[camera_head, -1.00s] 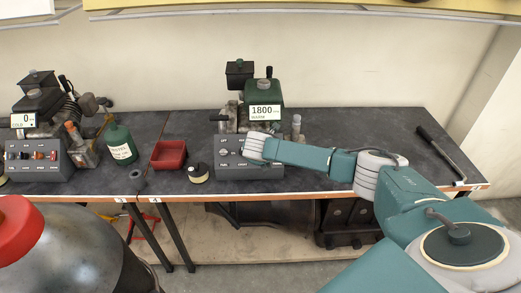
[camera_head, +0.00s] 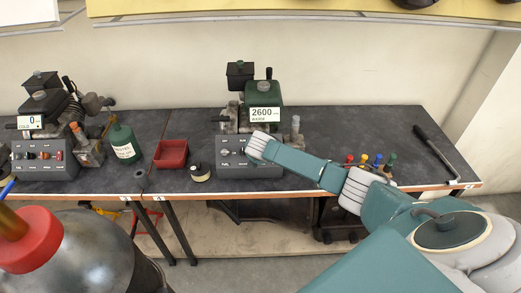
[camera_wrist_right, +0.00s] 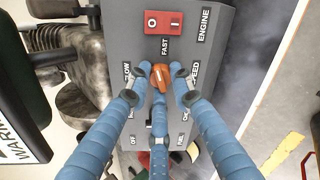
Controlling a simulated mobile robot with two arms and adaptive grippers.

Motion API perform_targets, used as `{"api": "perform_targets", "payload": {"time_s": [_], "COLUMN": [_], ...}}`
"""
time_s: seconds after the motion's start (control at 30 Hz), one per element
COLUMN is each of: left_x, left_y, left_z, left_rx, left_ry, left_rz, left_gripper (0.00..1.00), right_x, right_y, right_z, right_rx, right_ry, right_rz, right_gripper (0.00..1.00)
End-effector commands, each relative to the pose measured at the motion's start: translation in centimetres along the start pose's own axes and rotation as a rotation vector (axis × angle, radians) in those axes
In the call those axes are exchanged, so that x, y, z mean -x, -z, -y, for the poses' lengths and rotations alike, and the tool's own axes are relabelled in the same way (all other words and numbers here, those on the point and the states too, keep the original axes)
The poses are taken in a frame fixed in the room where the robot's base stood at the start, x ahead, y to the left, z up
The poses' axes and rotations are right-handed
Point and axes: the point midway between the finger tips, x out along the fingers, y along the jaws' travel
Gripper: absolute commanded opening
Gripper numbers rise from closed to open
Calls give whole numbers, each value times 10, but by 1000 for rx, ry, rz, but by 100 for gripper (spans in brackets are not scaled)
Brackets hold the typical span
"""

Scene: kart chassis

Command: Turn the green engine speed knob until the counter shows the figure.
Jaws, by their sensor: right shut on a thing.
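The green engine (camera_head: 262,92) stands on the bench with a white counter (camera_head: 264,114) that reads 2600. Below it is a grey control panel (camera_head: 232,171). In the right wrist view the panel (camera_wrist_right: 205,68) carries the words ENGINE SPEED, SLOW and FAST around an orange knob (camera_wrist_right: 161,77). My right gripper (camera_wrist_right: 161,84) has its blue fingers closed around this knob. In the head view my right arm reaches across the bench, and its hand (camera_head: 258,146) covers the knob. My left gripper is not in view.
A second engine with its own panel (camera_head: 42,172) and a counter (camera_head: 30,122) reading 0 stands at the left. A green bottle (camera_head: 123,146), a red tray (camera_head: 171,153) and a small round tin (camera_head: 199,173) stand between. A black bar (camera_head: 437,152) lies at the right.

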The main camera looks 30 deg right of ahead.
Motion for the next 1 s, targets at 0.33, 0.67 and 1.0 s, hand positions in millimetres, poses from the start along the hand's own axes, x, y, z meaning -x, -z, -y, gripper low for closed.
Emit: {"api": "perform_targets", "payload": {"time_s": [0.33, 0.67, 1.0], "left_x": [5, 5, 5], "left_y": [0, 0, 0], "left_z": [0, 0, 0], "left_rx": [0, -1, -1], "left_ry": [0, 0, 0], "left_rz": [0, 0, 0], "left_gripper": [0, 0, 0], "right_x": [0, 0, 0], "right_y": [-5, -6, -4], "right_z": [-2, -2, -2], "right_rx": [-114, -126, -125], "right_ry": [-4, -5, -3], "right_rz": [1, 2, 0], "right_gripper": [0, 0, 41]}}
